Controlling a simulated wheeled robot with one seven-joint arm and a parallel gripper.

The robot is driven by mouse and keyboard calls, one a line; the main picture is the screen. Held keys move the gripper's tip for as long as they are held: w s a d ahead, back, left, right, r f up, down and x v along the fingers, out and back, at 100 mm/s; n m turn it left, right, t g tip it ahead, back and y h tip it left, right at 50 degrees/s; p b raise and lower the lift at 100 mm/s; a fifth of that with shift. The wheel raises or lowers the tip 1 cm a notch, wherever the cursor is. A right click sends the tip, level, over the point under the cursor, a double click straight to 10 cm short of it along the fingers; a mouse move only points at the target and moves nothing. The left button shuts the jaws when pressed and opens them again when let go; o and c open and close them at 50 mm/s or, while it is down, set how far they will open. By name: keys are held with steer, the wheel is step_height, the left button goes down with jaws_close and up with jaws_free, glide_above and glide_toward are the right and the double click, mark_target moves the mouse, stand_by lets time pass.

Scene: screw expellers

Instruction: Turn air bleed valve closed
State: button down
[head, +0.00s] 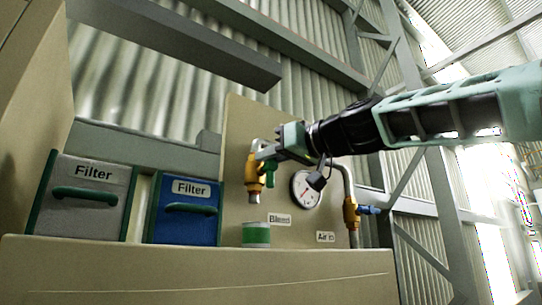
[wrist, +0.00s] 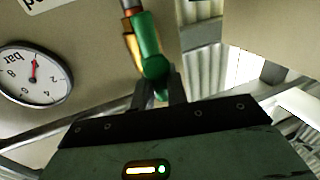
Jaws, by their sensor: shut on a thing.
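The air bleed valve (head: 254,172) is a brass body on a grey pipe on the beige panel, above the "Bleed" label (head: 279,219). Its green handle (head: 270,174) points down beside the body in the head view. In the wrist view the green handle (wrist: 148,50) runs down between the fingers, with part of the brass body behind it. My gripper (head: 268,153) reaches in from the right. In the wrist view my gripper (wrist: 161,92) is shut on the green handle's end. The fingers partly hide that end.
A pressure gauge (head: 306,189) sits right of the valve. The "Air in" valve (head: 351,213) with a blue handle (head: 369,210) is further right. A green-banded can (head: 256,235) stands below the bleed outlet. Two filter boxes, grey (head: 92,172) and blue (head: 186,228), are at left.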

steer(key=shift+w+d+f+m+t+h+b, duration=0.35)
steer(key=shift+m+t+b, duration=0.7)
steer(key=shift+m, duration=2.4)
steer(key=shift+w+d+f+m+t+h+b, duration=0.1)
steer(key=shift+d+f+m+t+h+b, duration=0.6)
steer(key=shift+m, duration=2.8)
steer(key=shift+w+a+f+m+t+y+b, duration=0.2)
steer(key=shift+m+t+b, duration=1.1)
steer(key=shift+m, duration=2.15)
steer(key=shift+d+g, duration=0.1)
steer(key=shift+g, duration=0.15)
steer(key=c, duration=1.5)
jaws_free()
steer(key=shift+o, duration=0.2)
